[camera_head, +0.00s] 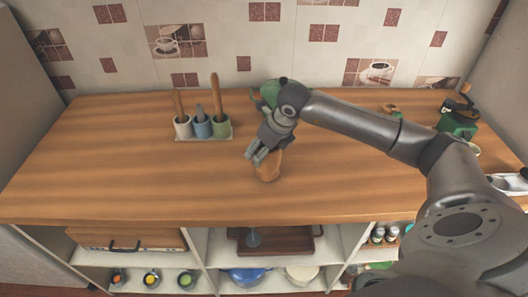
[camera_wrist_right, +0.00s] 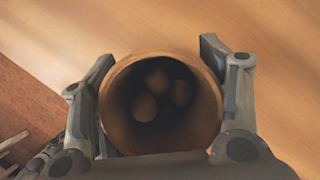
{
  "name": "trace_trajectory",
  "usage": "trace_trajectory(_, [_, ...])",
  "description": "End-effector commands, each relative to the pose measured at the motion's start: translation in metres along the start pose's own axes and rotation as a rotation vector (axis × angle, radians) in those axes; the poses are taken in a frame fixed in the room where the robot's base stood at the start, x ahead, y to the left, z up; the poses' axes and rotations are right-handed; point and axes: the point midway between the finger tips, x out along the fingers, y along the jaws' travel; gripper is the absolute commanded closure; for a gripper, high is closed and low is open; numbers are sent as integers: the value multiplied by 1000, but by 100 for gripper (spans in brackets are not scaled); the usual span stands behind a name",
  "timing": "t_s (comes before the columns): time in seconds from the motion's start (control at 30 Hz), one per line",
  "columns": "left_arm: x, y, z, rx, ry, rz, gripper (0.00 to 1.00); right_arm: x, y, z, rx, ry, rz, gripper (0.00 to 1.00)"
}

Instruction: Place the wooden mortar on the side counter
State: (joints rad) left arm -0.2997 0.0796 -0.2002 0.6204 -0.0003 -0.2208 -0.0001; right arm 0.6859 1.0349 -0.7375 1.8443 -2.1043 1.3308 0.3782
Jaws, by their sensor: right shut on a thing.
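The wooden mortar (camera_head: 268,170) is a light brown cup near the middle of the wooden counter (camera_head: 120,190) in the head view. My right gripper (camera_head: 262,156) is shut on it from above and hides its upper part. In the right wrist view the round rim of the mortar (camera_wrist_right: 160,55) sits between the two fingers of the right gripper (camera_wrist_right: 158,95). Its dark inside shows 3 rounded shapes. I cannot tell whether its base touches the counter. My left gripper is not in view.
A tray (camera_head: 205,136) with several cups and wooden utensils stands at the back left. A green object (camera_head: 270,92) stands behind my right gripper. A green and black grinder (camera_head: 458,118) is at the right. The counter's left part is clear. Open shelves (camera_head: 205,245) lie below.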

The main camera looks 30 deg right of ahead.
Motion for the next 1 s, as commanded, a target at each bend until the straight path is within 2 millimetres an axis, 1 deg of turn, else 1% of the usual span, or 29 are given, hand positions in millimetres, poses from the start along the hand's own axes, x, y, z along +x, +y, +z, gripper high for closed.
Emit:
trace_trajectory(0.03, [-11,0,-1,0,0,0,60,3,2,-4,-1,7,5,64])
trace_trajectory(0.13, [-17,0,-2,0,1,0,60,14,2,-7,-1,4,4,64])
trace_trajectory(0.23, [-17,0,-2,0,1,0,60,19,2,-9,-2,1,4,64])
trace_trajectory(0.53, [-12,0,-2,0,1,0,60,22,2,-10,-2,1,3,64])
trace_trajectory(0.57, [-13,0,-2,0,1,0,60,21,2,-10,-2,2,3,30])
trace_trajectory(0.7, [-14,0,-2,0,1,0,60,21,2,-10,-2,2,3,12])
trace_trajectory(0.73, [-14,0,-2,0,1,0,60,21,2,-10,-2,2,3,9])
trace_trajectory(1.0, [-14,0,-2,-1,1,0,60,21,2,-10,-2,3,3,9])
